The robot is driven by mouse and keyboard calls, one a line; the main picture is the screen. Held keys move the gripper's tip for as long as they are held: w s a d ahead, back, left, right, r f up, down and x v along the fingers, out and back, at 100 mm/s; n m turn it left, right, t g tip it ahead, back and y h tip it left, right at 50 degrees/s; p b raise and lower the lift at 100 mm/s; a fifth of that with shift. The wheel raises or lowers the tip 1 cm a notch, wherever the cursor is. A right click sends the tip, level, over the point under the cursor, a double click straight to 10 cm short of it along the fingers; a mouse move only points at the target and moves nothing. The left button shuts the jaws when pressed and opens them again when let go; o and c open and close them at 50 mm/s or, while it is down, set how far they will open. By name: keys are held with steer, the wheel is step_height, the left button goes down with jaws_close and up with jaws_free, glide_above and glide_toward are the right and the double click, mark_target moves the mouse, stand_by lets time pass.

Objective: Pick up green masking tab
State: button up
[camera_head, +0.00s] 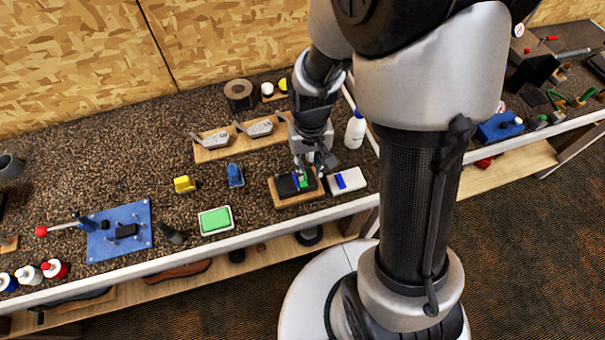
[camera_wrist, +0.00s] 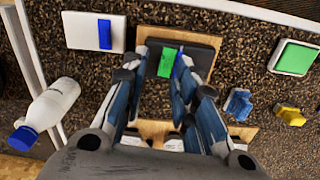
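The green masking tab (camera_head: 303,181) stands on a black pad (camera_head: 286,187) on a small wooden board. A blue tab (camera_head: 295,181) is close beside it. In the wrist view the green tab (camera_wrist: 166,63) shows between my fingertips, with the blue tab (camera_wrist: 180,65) just to its right, by the right finger. My gripper (camera_head: 314,166) is above the pad and open, and it also shows in the wrist view (camera_wrist: 157,78). The fingers lie either side of the green tab. I cannot tell whether either finger touches a tab.
A white block with a blue tab (camera_head: 347,180) lies right of the board. A white bottle (camera_head: 355,130) stands behind it. A green pad in a white tray (camera_head: 215,220), a blue item (camera_head: 235,175) and a yellow item (camera_head: 184,184) are to the left. Club heads lie behind on a wooden rack (camera_head: 210,154).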

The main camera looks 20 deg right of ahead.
mark_target(307, 179)
steer(key=f, duration=0.2)
steer(key=f+b, duration=0.1)
steer(key=f, duration=0.2)
steer(key=shift+w+a+f, duration=0.15)
steer(key=shift+a+f, duration=0.1)
steer(key=shift+f, duration=0.05)
jaws_close()
